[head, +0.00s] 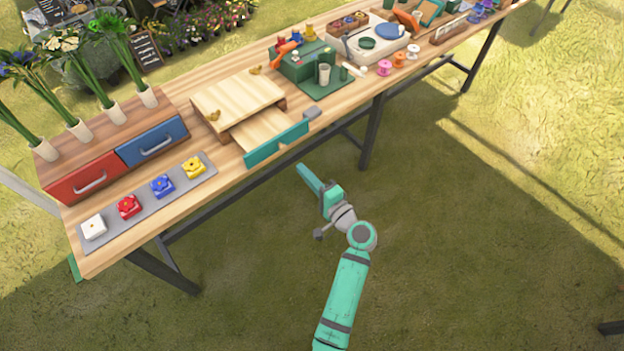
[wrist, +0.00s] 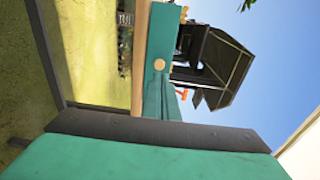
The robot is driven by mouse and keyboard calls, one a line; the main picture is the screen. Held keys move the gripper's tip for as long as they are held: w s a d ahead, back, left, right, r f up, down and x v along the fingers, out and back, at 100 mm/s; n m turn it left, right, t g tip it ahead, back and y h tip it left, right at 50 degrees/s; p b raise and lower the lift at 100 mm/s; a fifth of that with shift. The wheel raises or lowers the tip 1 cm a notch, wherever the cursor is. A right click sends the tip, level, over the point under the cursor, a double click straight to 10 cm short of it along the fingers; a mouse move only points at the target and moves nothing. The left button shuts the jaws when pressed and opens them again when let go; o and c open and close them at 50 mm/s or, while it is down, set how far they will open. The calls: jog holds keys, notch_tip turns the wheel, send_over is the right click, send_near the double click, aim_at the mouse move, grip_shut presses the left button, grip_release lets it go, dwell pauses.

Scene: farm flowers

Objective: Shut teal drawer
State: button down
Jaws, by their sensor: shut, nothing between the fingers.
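The teal drawer (head: 277,144) is pulled out of the pale wooden box (head: 237,95) toward the table's front edge, and its bare wooden inside shows. My gripper (head: 301,168) is shut and empty, off the front of the table, just in front of and apart from the drawer's right part in the head view. In the wrist view, a teal panel with a round wooden spot stands ahead and looks like the drawer front (wrist: 160,45). My teal and dark gripper body fills the lower part there. I cannot tell the exact gap to the drawer.
A red drawer (head: 84,180) and a blue drawer (head: 152,141) are at the left. A grey tray (head: 150,204) bears small coloured blocks. A green mat (head: 328,88) with cups lies right of the box. A dark table leg (head: 372,131) stands behind my gripper.

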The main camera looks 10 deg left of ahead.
aim_at(284, 149)
jog(key=x, duration=0.8)
